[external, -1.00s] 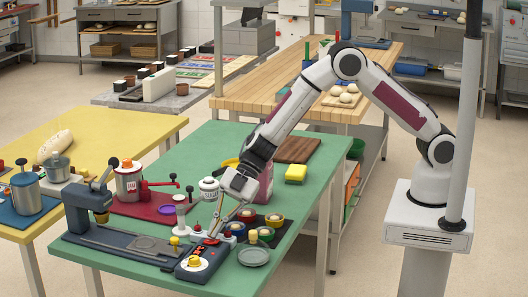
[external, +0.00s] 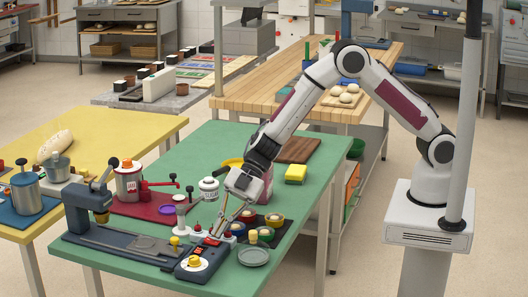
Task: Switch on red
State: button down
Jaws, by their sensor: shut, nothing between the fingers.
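My gripper (external: 217,233) points down with its fingers together over a low white strip (external: 195,238) at the front of the green table. A small red part (external: 212,242) shows on or beside the strip, right by the fingertips. I cannot tell whether the tips touch it or what position it is in. A second small red tip (external: 197,227) stands up at the strip's left part. The dark machine in front has a red display (external: 198,251) and a yellow knob on a white dial (external: 194,263). The fingers partly hide the strip.
A dark press (external: 78,212) stands to the left, with a red-handled grinder (external: 130,182) behind it. Small coloured bowls (external: 272,220) and a grey dish (external: 253,257) lie close on the right.

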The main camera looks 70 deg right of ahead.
jog(key=shift+s+r, duration=0.2)
jog(key=shift+r, duration=0.35)
jog(key=shift+s+r, duration=0.25)
jog(key=shift+r, duration=0.4)
jog(key=shift+s+r, duration=0.25)
jog(key=shift+r, duration=0.35)
jog(key=v, duration=1)
jog(key=shift+w+f, duration=0.1)
jog(key=shift+w, duration=0.1)
jog(key=shift+w+a, duration=0.35)
jog(key=shift+w, duration=0.2)
jog(key=x, duration=1)
jog(key=shift+w+f, duration=0.1)
jog(key=shift+f, duration=0.2)
jog(key=shift+w+f, duration=0.3)
jog(key=shift+f, duration=0.4)
jog(key=shift+w+f, duration=0.3)
jog(key=shift+f, duration=0.4)
jog(key=shift+f, duration=0.1)
